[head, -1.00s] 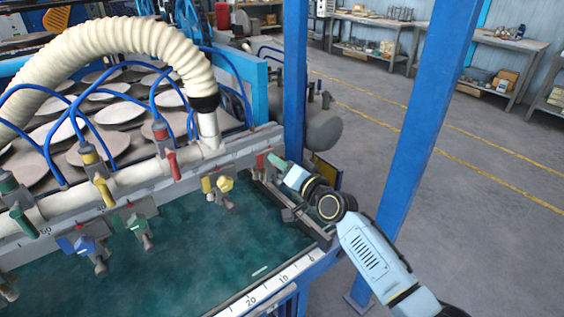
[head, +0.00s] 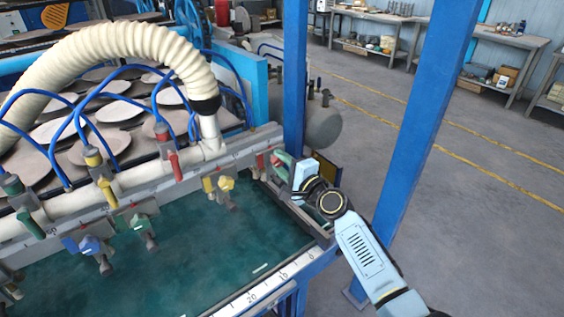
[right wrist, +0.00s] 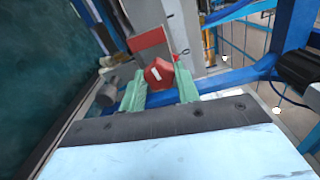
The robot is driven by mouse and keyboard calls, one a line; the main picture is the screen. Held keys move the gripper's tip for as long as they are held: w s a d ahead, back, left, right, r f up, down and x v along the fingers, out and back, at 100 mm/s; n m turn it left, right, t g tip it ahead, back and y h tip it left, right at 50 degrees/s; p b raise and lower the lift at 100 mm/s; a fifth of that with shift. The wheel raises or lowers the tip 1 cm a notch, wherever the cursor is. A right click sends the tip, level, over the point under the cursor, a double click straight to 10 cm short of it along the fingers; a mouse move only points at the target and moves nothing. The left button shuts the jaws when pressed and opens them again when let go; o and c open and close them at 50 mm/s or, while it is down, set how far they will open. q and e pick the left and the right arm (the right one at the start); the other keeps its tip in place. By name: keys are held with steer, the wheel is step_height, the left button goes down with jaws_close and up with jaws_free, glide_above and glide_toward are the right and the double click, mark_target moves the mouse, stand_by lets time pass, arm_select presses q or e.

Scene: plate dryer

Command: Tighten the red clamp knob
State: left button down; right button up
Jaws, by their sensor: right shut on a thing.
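The red clamp knob (right wrist: 159,74) with a white mark on its face sits between the two green fingers of my right gripper (right wrist: 160,90) in the right wrist view. The gripper is shut on it. A red block (right wrist: 147,40) on the clamp shows just behind the knob. In the head view my right gripper (head: 282,166) is at the right end of the grey rail, and a bit of red (head: 275,160) shows beside its fingers; the knob is mostly hidden there. My left gripper is not in view.
The rail (head: 200,172) carries yellow (head: 226,184), blue (head: 89,245) and green (head: 138,222) knobs further left. A dark green bed (head: 190,250) with a ruler edge (head: 262,292) lies below. Blue posts (head: 410,130) stand near my right arm. A corrugated white hose (head: 120,38) arches above the rail.

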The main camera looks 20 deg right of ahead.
steer(key=shift+m, duration=0.8)
steer(key=o, duration=1)
steer(key=shift+c, duration=0.2)
steer(key=v, duration=1.3)
steer(key=shift+s+p, duration=0.2)
steer(key=shift+p, duration=0.15)
